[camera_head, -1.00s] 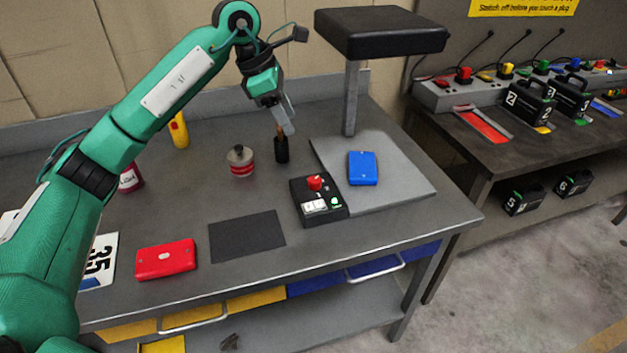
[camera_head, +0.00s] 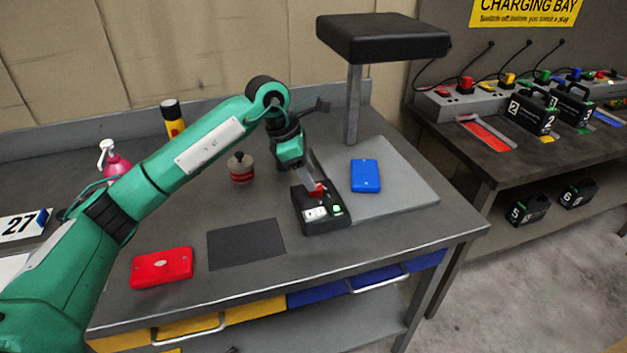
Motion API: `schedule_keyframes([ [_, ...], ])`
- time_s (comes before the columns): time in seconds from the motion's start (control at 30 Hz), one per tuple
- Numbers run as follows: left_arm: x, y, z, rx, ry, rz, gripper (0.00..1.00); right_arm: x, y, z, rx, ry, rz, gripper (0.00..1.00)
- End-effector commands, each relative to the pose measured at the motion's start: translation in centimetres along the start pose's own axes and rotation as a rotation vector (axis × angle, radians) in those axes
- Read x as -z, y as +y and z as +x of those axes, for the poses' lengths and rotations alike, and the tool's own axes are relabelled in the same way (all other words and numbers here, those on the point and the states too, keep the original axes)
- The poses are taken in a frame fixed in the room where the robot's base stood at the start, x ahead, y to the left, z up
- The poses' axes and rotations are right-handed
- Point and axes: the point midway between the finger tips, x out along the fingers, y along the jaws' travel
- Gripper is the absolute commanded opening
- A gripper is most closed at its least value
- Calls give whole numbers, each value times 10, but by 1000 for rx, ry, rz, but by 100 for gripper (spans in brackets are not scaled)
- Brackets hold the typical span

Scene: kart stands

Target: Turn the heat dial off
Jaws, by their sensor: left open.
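The heat dial (camera_head: 320,192) is a red knob on top of a black control box (camera_head: 327,222) on the workbench. The box also has a white switch or label and a lit green button on its front part. My left gripper (camera_head: 314,188) is open and points down at the dial, its fingers at the knob and partly covering it. I cannot tell whether the fingers touch the knob. The dial's pointer and markings are too small or hidden to read. My right gripper is not in view.
A grey plate (camera_head: 400,195) with a blue case (camera_head: 365,176) lies right of the box, under a black press-like head (camera_head: 383,38) on a post. A charging bench (camera_head: 530,150) stands at right.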

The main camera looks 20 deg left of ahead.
Motion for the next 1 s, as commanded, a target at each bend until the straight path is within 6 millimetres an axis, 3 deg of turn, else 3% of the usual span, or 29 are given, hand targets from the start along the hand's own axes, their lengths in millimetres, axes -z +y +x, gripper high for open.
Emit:
schedule_keyframes([
  [0.2, 0, 0, 28, 0, -1, 1, 50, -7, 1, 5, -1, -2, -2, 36],
  [0.6, 0, 0, 36, -1, -1, 1, 50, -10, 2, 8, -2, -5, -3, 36],
  [0.83, 0, 0, 35, -1, -1, 1, 6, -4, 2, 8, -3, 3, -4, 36],
  [1.0, 0, 0, 35, -3, -1, -3, 6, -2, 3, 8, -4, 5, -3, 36],
])
